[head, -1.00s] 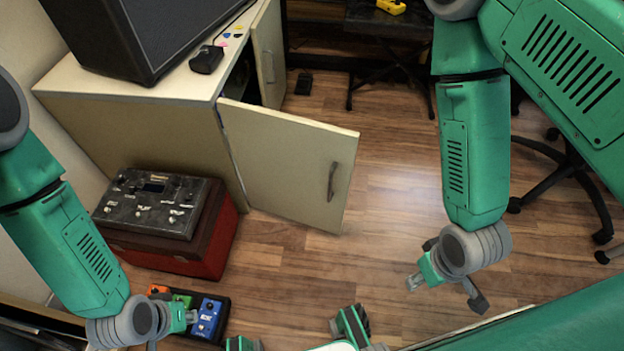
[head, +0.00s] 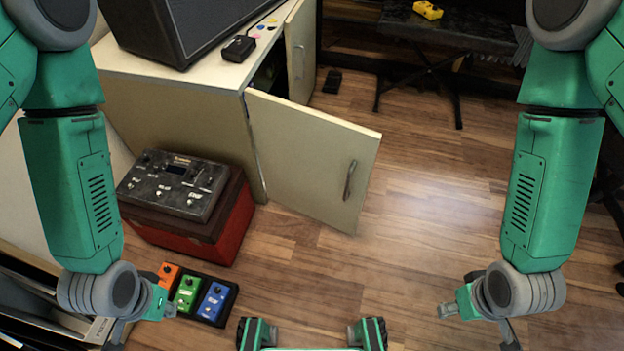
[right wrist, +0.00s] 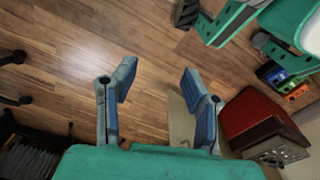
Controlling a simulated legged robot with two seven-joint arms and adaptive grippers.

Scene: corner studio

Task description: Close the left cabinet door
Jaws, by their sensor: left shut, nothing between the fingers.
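The left cabinet door (head: 310,160) is the nearer, pale door in the head view. It stands wide open, swung out over the floor, with a dark handle (head: 349,180) near its free edge. My left gripper (head: 142,318) is at the lower left, shut and empty, near the pedals and well apart from the door. My right gripper (head: 480,320) is at the lower right, apart from the door. The right wrist view shows its two fingers (right wrist: 160,85) spread, with only floor and a pale panel beyond. Neither gripper touches the door.
The cabinet (head: 185,105) carries a black speaker (head: 185,25) and a mouse (head: 238,48). Its far door (head: 300,55) is at the back. A red box (head: 235,225) with a control unit (head: 175,183) and a pedal tray (head: 232,302) stand before it. Floor right of the door is clear.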

